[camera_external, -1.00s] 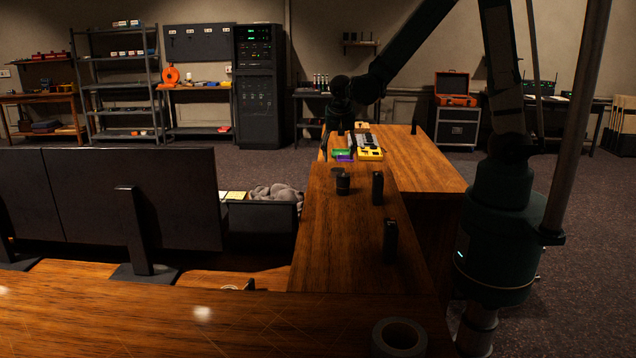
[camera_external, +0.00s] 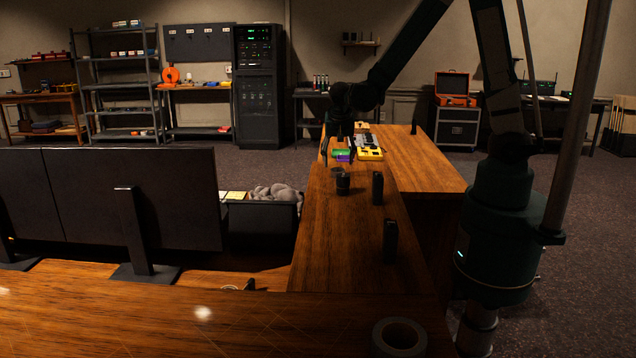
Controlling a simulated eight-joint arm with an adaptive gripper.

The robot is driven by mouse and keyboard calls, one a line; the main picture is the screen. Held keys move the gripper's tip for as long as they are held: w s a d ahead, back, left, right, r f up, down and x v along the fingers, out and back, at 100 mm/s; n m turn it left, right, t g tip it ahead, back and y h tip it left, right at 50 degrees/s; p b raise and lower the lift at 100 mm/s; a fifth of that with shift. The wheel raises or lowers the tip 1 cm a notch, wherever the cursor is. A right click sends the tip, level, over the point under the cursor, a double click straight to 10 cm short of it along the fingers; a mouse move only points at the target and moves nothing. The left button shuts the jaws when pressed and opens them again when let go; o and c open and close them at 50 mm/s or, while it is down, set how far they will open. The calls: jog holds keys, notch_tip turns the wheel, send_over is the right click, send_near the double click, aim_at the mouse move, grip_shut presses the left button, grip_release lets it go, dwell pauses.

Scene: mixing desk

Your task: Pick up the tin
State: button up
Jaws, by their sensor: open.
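A short dark cylinder (camera_external: 343,185), which looks like the tin, stands upright on the wooden desk (camera_external: 340,235), left of a tall black device. My gripper (camera_external: 338,158) points down over the far part of the desk, behind the cylinder in this view. Its fingers are apart, and I see nothing held between them. A green and purple item (camera_external: 341,155) shows at the fingers. The exact gap between gripper and cylinder is hard to judge.
Two upright black devices (camera_external: 377,188) (camera_external: 390,240) stand right of the cylinder. A yellow-edged box (camera_external: 370,154) lies right of my gripper. A roll of tape (camera_external: 400,336) lies at the front. Monitors (camera_external: 130,200) stand left.

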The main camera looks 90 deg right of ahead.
aim_at(338, 169)
jog(key=shift+f, duration=0.1)
dwell(0.3)
jog(key=shift+x, duration=2.55)
jog(key=shift+w, duration=0.1)
jog(key=c, duration=1)
